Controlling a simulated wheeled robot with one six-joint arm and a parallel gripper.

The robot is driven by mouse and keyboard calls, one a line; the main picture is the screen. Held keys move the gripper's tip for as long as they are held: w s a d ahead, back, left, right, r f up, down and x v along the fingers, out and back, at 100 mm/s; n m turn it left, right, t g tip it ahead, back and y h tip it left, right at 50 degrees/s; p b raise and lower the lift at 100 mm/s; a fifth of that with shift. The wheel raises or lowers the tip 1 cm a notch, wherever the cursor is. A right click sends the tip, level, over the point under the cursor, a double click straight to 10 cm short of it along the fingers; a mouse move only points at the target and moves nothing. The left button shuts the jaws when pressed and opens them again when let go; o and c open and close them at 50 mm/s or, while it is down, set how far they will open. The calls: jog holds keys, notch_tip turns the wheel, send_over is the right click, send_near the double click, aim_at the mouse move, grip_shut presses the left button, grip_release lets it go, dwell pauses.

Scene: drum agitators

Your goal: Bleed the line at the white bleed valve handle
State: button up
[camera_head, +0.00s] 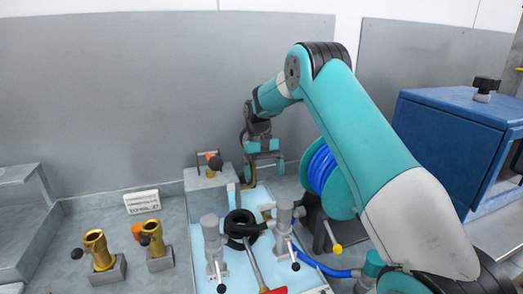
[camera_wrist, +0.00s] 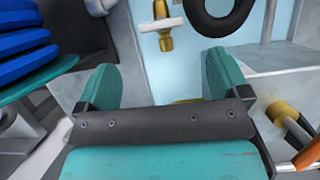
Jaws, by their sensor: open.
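In the wrist view, a small brass fitting with a white crossbar (camera_wrist: 162,25), which looks like the white bleed valve handle, is near the top, on a pale blue surface. Brass of what looks like the same fitting (camera_head: 267,211) shows in the head view, partly hidden beside a grey cylinder. My gripper (camera_head: 264,168) points down over the back of the pale tray. Its teal fingers (camera_wrist: 163,82) are apart with nothing between them. The fitting is beyond the fingertips in the wrist view, apart from them.
A black hose coil (camera_head: 240,224) lies near grey valve bodies (camera_head: 213,240) with lever handles. A blue hose reel (camera_head: 325,170) is close to the right of my gripper. A brass fitting with an orange part (camera_head: 212,161) is left. Brass cups (camera_head: 97,250) and a blue cabinet (camera_head: 450,140) stand farther out.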

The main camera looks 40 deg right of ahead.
jog(key=p+v, duration=0.4)
jog(key=v, duration=0.4)
jog(key=shift+r, duration=0.3)
jog(key=shift+w, duration=0.1)
jog(key=s+a+r+n+t, duration=0.1)
jog(key=s+a+r+n, duration=0.1)
jog(key=s+a+r, duration=0.3)
jog(key=s+a+r+n+t, duration=0.1)
jog(key=s+a+r+n, duration=0.1)
jog(key=s+a, duration=0.35)
jog(key=s+a+r+n+t, duration=0.1)
jog(key=s+a+r+n, duration=0.15)
jog(key=a, duration=0.55)
jog(key=s+a+n+y, duration=0.1)
jog(key=s+a, duration=0.3)
jog(key=s, duration=0.7)
jog(key=s+a+n+t+y, duration=0.1)
jog(key=s+a+n+y, duration=0.1)
jog(key=s, duration=0.9)
jog(key=shift+a+f+n, duration=0.25)
jog(key=shift+a+n, duration=0.2)
jog(key=shift+a, duration=0.45)
